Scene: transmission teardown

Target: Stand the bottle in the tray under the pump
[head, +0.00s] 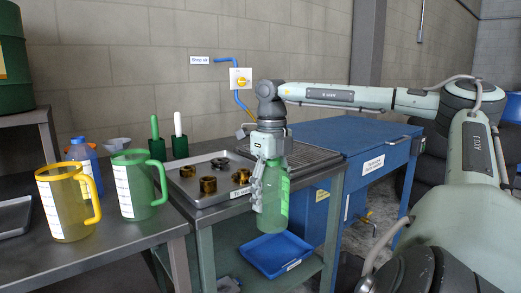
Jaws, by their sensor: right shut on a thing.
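A green translucent bottle (274,212) with a pale label hangs upright in my right gripper (270,187). The gripper is shut around its upper part, pointing down, in front of the metal bench. A blue tray (272,272) with a white label on its front edge lies on the low shelf, below the bottle and apart from it. The bottle hides part of the tray's back. I cannot make out a pump in the head view. My left gripper is not in view.
A metal tray (199,203) with several brass and dark rings stands on the bench behind the bottle. Yellow (65,226) and green (127,205) jugs and a blue bottle (79,152) stand on the left table. A blue cabinet (345,155) stands behind, right of the bottle.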

